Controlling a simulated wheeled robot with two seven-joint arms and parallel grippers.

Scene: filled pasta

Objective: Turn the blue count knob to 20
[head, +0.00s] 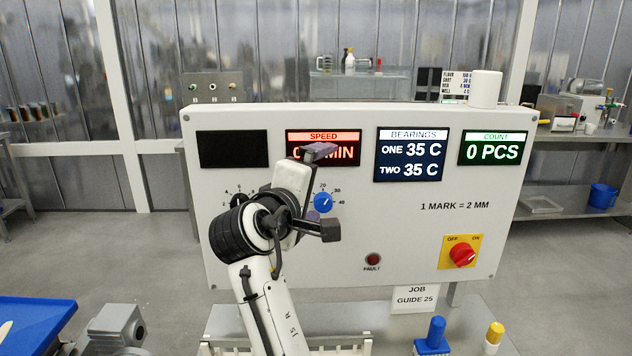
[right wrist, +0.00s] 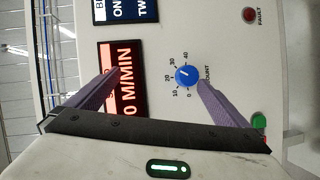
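The blue count knob (head: 323,202) is on the white panel, with a printed scale around it. It also shows in the right wrist view (right wrist: 187,76). Its white mark seems to slant toward about 30, but it is too small to read surely. My right gripper (head: 326,191) is open in front of the panel, its purple fingers spread. In the right wrist view (right wrist: 159,78), one fingertip is close beside the knob and the other lies over the speed display; contact cannot be told. The green count display (head: 494,148) reads 0 PCS. My left gripper is not in view.
The panel (head: 395,225) also carries a red switch (head: 461,254) on a yellow plate, a fault lamp (head: 373,259), and a black knob (head: 239,201) partly behind my right arm. A blue-topped item (head: 434,335) and a yellow-topped item (head: 494,334) stand below it.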

